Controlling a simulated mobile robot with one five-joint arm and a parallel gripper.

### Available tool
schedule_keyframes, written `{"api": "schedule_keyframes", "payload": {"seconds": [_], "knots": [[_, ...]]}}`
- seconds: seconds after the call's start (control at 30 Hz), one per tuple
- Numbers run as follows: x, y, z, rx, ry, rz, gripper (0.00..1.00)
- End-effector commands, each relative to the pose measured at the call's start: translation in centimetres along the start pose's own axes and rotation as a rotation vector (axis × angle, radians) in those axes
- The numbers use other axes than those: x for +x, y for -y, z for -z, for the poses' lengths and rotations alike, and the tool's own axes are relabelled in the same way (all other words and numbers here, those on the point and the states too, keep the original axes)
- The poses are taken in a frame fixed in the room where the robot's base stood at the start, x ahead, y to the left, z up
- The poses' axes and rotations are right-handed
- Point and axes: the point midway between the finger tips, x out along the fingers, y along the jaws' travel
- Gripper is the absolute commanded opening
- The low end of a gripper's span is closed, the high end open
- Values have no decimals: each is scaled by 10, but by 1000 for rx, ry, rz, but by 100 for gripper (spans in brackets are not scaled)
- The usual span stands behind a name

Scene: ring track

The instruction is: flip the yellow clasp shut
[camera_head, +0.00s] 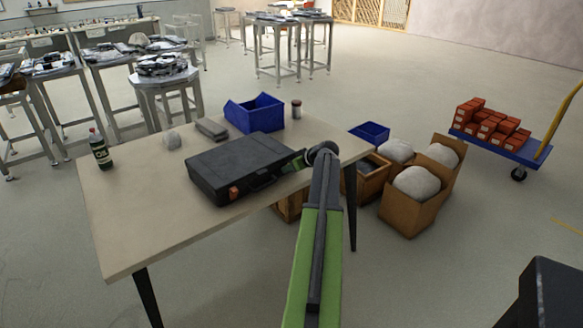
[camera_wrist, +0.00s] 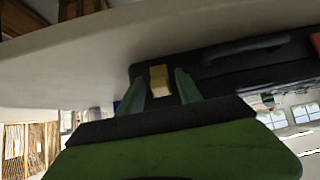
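A black hard case (camera_head: 235,163) lies closed on the table, with a handle on its front side. The yellow clasp (camera_wrist: 160,80) shows in the wrist view on the case's dark front, between the two fingers of my gripper (camera_wrist: 161,76). The fingers are apart, one on each side of the clasp; I cannot tell whether they touch it. In the head view my gripper (camera_head: 297,160) is at the right end of the case's front, and the yellow clasp is hidden there. An orange clasp (camera_head: 233,192) sits at the left end of the front.
The beige table (camera_head: 140,225) also holds a blue bin (camera_head: 255,112), a dark bottle (camera_head: 99,148), a small jar (camera_head: 296,108), a grey box (camera_head: 212,128) and a pale lump (camera_head: 172,139). Cardboard boxes (camera_head: 405,213) stand on the floor to the right. The table's front left is clear.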

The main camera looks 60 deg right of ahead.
Motion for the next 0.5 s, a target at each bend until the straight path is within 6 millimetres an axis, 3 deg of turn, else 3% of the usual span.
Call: {"api": "schedule_keyframes", "payload": {"seconds": [0.17,0.27,0.5], "knots": [[-2,0,0,0,0,0,42],[-15,0,2,1,1,-1,42],[-81,1,6,3,0,-2,42]]}}
